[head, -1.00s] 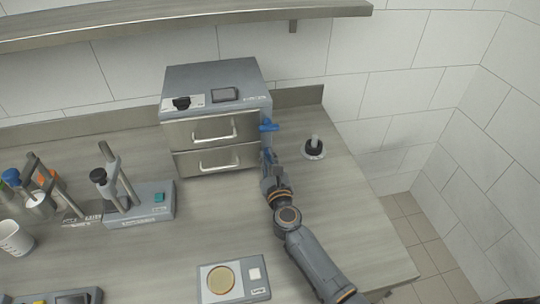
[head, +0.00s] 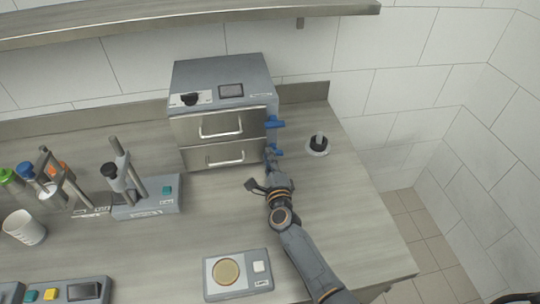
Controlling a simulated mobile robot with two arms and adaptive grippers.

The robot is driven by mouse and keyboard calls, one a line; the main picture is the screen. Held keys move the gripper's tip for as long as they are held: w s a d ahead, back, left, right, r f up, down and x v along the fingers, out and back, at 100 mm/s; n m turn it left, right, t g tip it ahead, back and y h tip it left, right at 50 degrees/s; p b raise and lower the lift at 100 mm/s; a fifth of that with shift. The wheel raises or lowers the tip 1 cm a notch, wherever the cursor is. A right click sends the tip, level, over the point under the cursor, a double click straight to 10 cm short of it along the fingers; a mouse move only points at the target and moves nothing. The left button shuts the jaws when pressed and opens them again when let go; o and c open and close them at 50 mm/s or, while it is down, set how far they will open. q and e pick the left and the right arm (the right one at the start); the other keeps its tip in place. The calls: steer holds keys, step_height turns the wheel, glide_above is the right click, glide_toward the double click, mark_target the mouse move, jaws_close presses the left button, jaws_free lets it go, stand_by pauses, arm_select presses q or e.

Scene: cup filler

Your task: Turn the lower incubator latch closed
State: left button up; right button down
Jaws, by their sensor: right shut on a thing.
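The grey incubator (head: 221,95) stands at the back of the bench, with two steel drawers, the upper one (head: 222,125) and the lower one (head: 224,156), both flush with the front. The upper blue latch (head: 274,122) sticks out sideways on its right side. The lower blue latch (head: 277,152) shows below it, partly hidden by my right gripper (head: 271,160). The right gripper is shut on the lower latch; its fingertips are small and hard to make out. My left gripper is out of view.
A black-knobbed round device (head: 318,145) stands close to the right of the incubator. A scale with a yellow dish (head: 239,273) lies in front. A stand (head: 146,197), bottles and a white cup (head: 24,228) are at left.

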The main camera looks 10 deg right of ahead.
steer(key=shift+f+n, duration=0.2)
steer(key=shift+n, duration=0.6)
steer(key=shift+f+n, duration=0.15)
steer(key=shift+n, duration=0.65)
steer(key=c, duration=1.4)
jaws_free()
steer(key=shift+s, duration=0.2)
steer(key=s, duration=1.1)
steer(key=shift+s, duration=0.35)
